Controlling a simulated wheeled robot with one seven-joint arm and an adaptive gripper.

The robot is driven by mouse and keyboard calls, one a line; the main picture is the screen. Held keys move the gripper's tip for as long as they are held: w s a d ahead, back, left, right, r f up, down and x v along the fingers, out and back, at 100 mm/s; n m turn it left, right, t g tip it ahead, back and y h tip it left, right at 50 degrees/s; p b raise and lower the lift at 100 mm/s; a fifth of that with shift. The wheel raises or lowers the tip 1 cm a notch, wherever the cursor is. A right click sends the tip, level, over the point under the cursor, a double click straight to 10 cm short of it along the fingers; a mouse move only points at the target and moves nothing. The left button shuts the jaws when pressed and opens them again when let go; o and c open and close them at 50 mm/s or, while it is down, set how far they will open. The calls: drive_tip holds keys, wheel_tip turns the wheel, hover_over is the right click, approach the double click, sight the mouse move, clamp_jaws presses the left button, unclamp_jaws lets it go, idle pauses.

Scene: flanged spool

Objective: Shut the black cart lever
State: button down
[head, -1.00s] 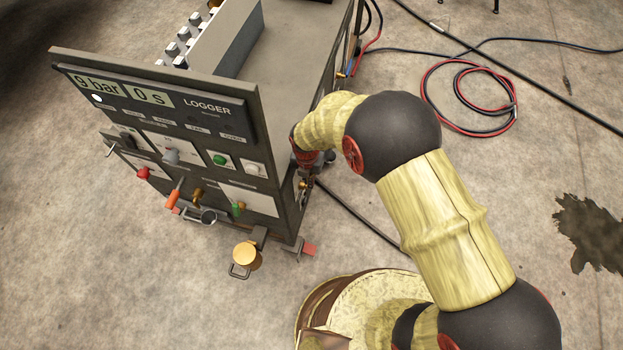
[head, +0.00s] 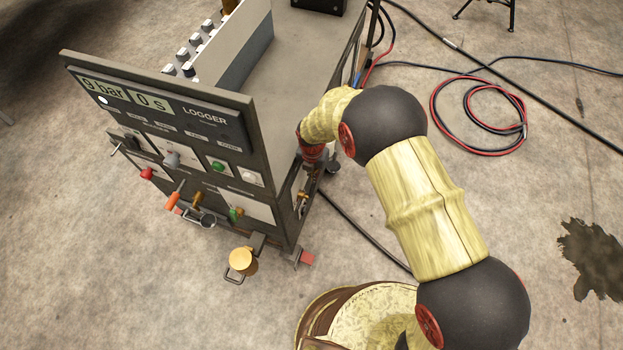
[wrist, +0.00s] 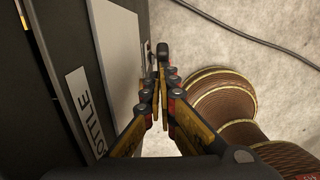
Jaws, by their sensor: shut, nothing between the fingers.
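The cart (head: 270,225) stands at left centre in the head view, with its side panel facing my arm. In the wrist view, a small black-ended lever (wrist: 162,49) stands out beside a light plate on the cart's panel (wrist: 118,55); it appears to be the black cart lever. My gripper (wrist: 158,78) is shut and empty, its tips right at the near side of this lever. I cannot tell whether they touch. In the head view my wrist and the cart's edge largely hide the gripper and the lever.
The cart's front carries several knobs and handles, including an orange lever (head: 175,195). A brass-topped cup (head: 243,261) sits low by the front corner. A black cable (head: 360,228) runs over the floor beside the cart, and coiled red and black leads (head: 478,118) lie farther right.

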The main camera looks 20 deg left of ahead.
drive_tip(key=shift+w+d+f, duration=0.1)
drive_tip(key=shift+w+f, duration=0.25)
drive_tip(key=shift+w, duration=0.2)
drive_tip(key=shift+w+f, duration=0.3)
drive_tip(key=shift+w, duration=0.3)
